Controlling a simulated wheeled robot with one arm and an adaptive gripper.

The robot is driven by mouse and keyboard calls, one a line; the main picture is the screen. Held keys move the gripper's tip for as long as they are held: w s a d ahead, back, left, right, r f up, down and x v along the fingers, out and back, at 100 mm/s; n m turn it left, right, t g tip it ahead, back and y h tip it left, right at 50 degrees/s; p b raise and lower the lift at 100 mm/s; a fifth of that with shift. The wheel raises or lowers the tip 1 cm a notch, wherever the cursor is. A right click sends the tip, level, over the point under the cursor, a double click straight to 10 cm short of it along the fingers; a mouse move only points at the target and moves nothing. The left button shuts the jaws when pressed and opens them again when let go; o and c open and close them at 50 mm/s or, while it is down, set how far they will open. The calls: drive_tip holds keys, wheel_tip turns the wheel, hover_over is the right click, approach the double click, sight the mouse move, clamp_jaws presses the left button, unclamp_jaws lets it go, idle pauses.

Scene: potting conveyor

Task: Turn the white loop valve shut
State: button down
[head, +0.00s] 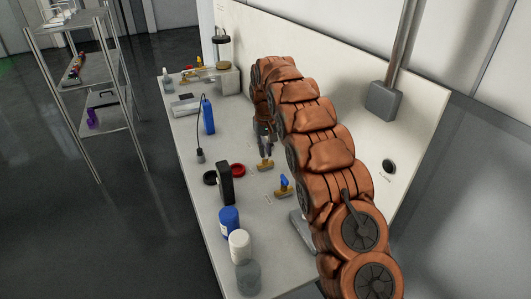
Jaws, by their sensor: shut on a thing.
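My gripper (265,149) reaches down over the bench, at the end of my copper-coloured arm. Its fingers are shut on the small top part of a brass-bodied valve, which I take to be the white loop valve (265,166). The brass body shows just below the fingertips. The handle is mostly hidden by the fingers, so its turn angle cannot be told. A second brass valve with a blue handle (284,185) stands close by, nearer and to the right, apart from the gripper.
The bench (190,137) also holds red (238,170) and black (210,178) round pieces, a dark upright block (225,184), a blue jar (229,221), a white jar (239,244) and a blue case (208,117). A wall panel (400,131) rises behind. A wire shelf (88,67) stands left.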

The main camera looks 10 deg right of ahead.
drive_tip(key=shift+f+n, duration=0.1)
drive_tip(key=shift+n, duration=0.5)
drive_tip(key=c, duration=1.2)
unclamp_jaws()
drive_tip(key=shift+r, duration=3.8)
drive_tip(key=shift+r, duration=0.1)
